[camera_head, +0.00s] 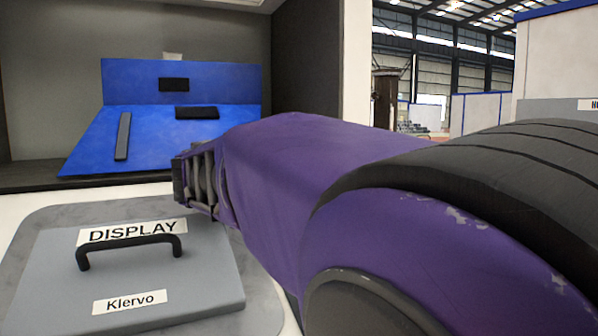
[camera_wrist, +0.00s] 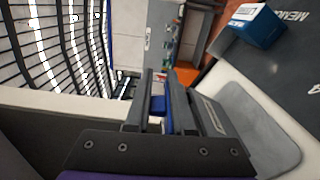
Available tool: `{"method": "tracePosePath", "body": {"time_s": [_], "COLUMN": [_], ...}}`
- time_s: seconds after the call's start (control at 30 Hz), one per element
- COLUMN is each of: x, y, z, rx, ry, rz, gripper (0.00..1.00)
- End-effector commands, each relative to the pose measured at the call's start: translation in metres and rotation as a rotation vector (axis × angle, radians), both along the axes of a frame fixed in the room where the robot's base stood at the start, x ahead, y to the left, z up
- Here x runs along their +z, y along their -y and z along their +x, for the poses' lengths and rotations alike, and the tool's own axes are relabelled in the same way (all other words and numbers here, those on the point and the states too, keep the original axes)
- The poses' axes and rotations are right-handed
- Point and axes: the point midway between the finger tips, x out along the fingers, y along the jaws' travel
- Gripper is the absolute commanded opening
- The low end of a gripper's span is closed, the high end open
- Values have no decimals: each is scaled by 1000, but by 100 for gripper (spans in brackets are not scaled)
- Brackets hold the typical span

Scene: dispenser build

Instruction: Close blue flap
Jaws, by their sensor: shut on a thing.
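A blue flap (camera_head: 148,138) with black bars on it slopes forward inside a dark recess in the head view. An upright blue panel (camera_head: 222,82) with a black bar stands behind it. My gripper (camera_head: 183,180) is in front of the flap's lower right part, pointing left. In the wrist view my gripper (camera_wrist: 160,88) has its two dark fingers around a small blue piece (camera_wrist: 158,104). What this piece belongs to cannot be told. My arm hides the flap's right front corner.
A grey lid (camera_head: 185,270) with a black handle (camera_head: 130,246) and labels "DISPLAY" and "Klervo" lies in front of the recess. The recess's dark side wall (camera_head: 305,70) stands at the right. A blue box (camera_wrist: 254,24) sits on a dark surface in the wrist view.

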Motion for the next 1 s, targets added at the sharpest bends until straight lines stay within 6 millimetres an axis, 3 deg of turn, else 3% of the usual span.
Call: {"method": "tracePosePath", "body": {"time_s": [0.6,0.63,0.77,1.0], "x": [-1,-1,-1,-2], "y": [0,0,0,0], "z": [0,0,0,0], "rx": [2,2,1,1], "ry": [40,40,39,36], "rz": [16,16,15,15], "gripper": [0,25,48,48]}}
